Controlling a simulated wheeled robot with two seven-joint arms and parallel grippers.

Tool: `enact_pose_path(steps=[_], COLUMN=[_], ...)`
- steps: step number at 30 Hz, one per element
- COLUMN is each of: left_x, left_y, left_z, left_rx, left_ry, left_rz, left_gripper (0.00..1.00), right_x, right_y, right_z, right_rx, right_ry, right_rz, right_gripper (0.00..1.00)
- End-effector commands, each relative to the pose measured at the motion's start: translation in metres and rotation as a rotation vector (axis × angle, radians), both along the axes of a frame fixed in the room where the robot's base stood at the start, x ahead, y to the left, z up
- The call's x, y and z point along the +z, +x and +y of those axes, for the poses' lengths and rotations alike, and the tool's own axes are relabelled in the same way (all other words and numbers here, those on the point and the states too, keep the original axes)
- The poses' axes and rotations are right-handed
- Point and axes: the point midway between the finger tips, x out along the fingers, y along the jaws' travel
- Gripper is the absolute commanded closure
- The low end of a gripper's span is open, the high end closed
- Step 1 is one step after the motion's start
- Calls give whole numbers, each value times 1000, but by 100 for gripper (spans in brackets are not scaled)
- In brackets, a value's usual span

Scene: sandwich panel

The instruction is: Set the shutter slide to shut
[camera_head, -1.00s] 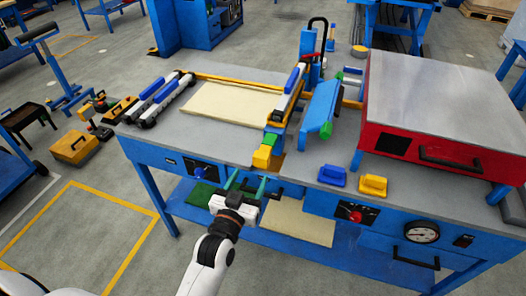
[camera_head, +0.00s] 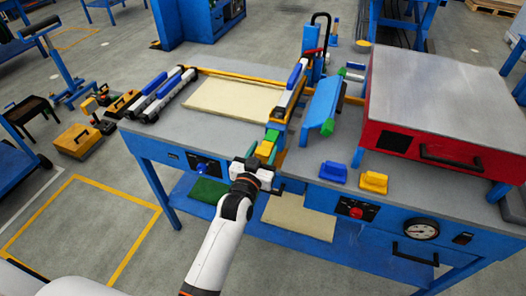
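My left gripper (camera_head: 262,150) reaches over the front edge of the workbench, at the yellow block (camera_head: 264,149) on the near end of the guide beside the cream panel. Its green fingers lie close around this block. I cannot tell whether they touch or press on it. The gripper's body hides part of the block and the bench front. No part is plainly marked as the shutter slide; the yellow block may be it. My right gripper is not in view.
The cream panel (camera_head: 232,99) lies behind. A red press box (camera_head: 430,105) stands at the right. A blue block (camera_head: 333,172) and a yellow block (camera_head: 374,181) sit near the front edge. A blue knob (camera_head: 202,169) and red knob (camera_head: 355,212) are on the bench front.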

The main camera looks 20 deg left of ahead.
Motion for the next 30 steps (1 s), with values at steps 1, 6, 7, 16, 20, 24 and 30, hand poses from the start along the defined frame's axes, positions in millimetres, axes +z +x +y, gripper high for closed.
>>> enact_pose_path(steps=[1, 6, 7, 16, 20, 24, 30], left_x=[0, 0, 0, 0, 0, 0, 2], left_y=[0, 0, 0, 27, 47, 55, 55], left_z=[0, 0, 0, -1, -2, -2, -2], left_rx=[0, 0, 0, 0, 0, 0, 0], left_ry=[0, 0, 0, 1, 1, 1, 0], left_rz=[0, 0, 0, -3, -3, -1, -3], left_gripper=[61, 89, 94, 100, 100, 100, 100], right_x=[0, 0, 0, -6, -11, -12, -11], right_y=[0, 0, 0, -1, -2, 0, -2], right_z=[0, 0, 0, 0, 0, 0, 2], right_rx=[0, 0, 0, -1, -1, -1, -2], right_ry=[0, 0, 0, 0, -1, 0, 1], right_rz=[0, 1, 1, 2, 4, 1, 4], right_gripper=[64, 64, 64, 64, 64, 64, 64])
